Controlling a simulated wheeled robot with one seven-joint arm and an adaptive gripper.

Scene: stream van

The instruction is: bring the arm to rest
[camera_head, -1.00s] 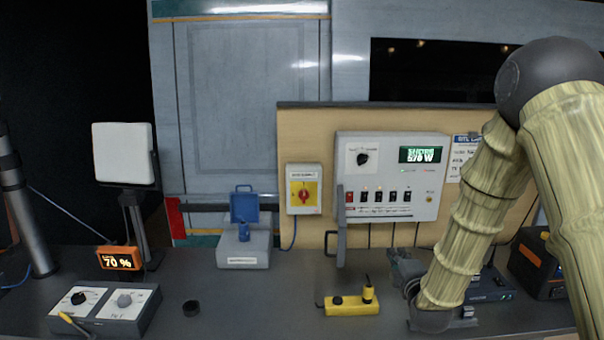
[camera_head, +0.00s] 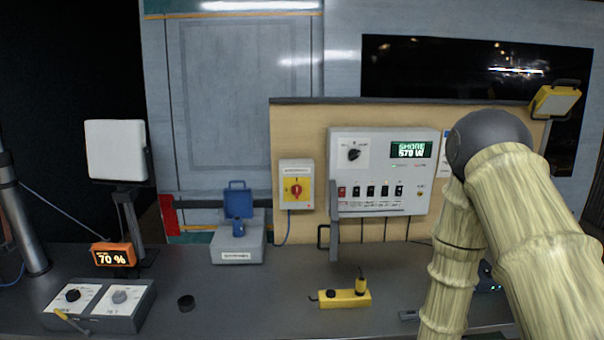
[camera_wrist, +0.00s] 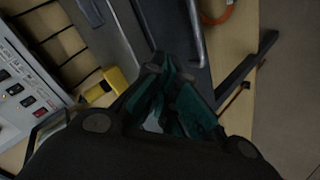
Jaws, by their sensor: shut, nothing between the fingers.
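My gripper (camera_wrist: 172,85) shows in the wrist view with its dark fingers and green pads drawn together and nothing between them. In the head view my bamboo-textured arm is bent on the right side, its forearm running down past the counter's front edge. The gripper itself is out of the picture there, below the bottom edge or behind the arm.
Behind stand a blue-lidded case (camera_head: 238,245), a red rotary switch (camera_head: 296,190) and a control panel (camera_head: 380,200).

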